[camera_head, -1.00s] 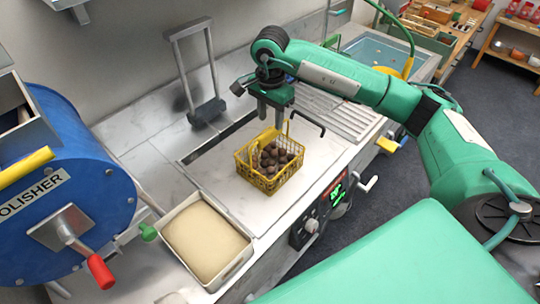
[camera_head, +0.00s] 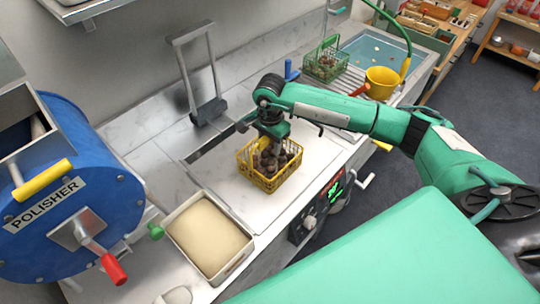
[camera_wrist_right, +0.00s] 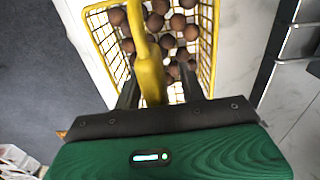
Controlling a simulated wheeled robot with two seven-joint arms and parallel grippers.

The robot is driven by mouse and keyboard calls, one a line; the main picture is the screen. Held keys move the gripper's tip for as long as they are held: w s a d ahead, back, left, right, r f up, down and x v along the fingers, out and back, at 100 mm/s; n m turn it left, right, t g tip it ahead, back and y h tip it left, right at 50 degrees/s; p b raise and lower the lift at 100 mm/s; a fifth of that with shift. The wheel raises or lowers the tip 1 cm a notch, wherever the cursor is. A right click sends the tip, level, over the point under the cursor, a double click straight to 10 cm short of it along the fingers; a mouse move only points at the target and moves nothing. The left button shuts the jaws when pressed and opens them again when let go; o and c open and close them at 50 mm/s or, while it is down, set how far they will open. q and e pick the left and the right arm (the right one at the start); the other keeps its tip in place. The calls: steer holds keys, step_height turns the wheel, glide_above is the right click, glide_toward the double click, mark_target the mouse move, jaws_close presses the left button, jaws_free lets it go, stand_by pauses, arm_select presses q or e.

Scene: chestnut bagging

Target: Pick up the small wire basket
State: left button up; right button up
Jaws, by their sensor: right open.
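The small yellow wire basket (camera_head: 262,182) holds several brown chestnuts and stands upright on a pale flat plate on the counter. It also shows in the right wrist view (camera_wrist_right: 102,45), with its yellow handle (camera_wrist_right: 149,72) running up between my fingers. My right gripper (camera_head: 272,146) is low over the basket's back part, pointing down. In the wrist view the right gripper (camera_wrist_right: 158,85) is open, one dark finger on each side of the handle. I cannot tell whether either finger touches it. My left gripper is not in view.
A blue polisher drum (camera_head: 70,200) with a red-handled crank stands at the left. A tray of beige material (camera_head: 245,250) sits in front of the basket. A green basket (camera_head: 325,62), yellow bucket (camera_head: 382,82) and sink (camera_head: 408,60) are behind my right arm. A metal upright frame (camera_head: 208,112) stands behind.

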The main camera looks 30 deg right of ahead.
jaws_close()
steer(key=shift+r, duration=0.15)
